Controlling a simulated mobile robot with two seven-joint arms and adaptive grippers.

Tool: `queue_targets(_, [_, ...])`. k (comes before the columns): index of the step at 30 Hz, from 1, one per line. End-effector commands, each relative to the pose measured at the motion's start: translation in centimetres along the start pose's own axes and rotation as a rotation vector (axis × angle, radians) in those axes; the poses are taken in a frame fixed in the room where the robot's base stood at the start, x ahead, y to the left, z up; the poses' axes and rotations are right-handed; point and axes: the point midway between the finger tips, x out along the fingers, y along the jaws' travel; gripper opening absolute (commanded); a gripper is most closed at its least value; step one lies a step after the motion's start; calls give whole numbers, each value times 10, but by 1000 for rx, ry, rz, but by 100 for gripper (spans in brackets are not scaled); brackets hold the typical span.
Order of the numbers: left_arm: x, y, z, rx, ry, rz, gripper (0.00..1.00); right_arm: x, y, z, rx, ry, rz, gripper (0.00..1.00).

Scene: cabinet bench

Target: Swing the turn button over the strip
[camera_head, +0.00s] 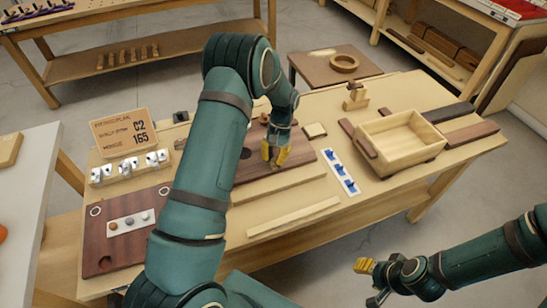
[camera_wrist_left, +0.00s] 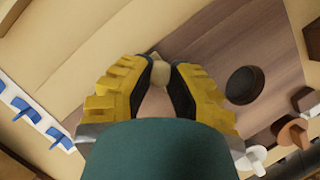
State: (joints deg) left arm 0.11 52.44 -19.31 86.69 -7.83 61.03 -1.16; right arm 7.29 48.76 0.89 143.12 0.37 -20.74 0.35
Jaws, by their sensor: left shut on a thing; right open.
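My left gripper (camera_head: 275,160) is over the dark wooden board (camera_head: 299,156) in the middle of the bench. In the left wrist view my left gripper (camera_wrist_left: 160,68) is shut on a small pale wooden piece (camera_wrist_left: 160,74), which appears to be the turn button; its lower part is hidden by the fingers. The brown board (camera_wrist_left: 215,50) lies behind it, with a dark round recess (camera_wrist_left: 244,85). A pale strip (camera_head: 293,216) lies on the bench in front of the board; I cannot tell whether it is the task's strip. My right gripper (camera_head: 370,283) is open and empty, off the bench's front.
A blue-and-white hook strip (camera_head: 341,172) and an open wooden box (camera_head: 402,138) stand to the right. A dark panel with knobs (camera_head: 125,240) lies at the left, near a lettered sign (camera_head: 121,132) and white switches (camera_head: 130,167). Bare bench shows around the pale strip.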

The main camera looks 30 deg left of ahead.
Motion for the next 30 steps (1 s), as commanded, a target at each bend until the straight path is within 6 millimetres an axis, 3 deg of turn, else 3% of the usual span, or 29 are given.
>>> queue_targets(14, [1, 1, -1, -13, 0, 7, 0, 0, 0, 0, 0, 0, 0, 47])
queue_targets(15, [1, 1, -1, -13, 0, 6, 23, 0, 0, 0, 0, 0, 0, 47])
queue_targets(18, [1, 1, 0, -13, 0, 6, 54, 0, 0, 0, 0, 0, 0, 47])
queue_targets(30, [-6, 0, -1, -13, 1, 6, 54, 0, 0, 0, 0, 0, 0, 47])
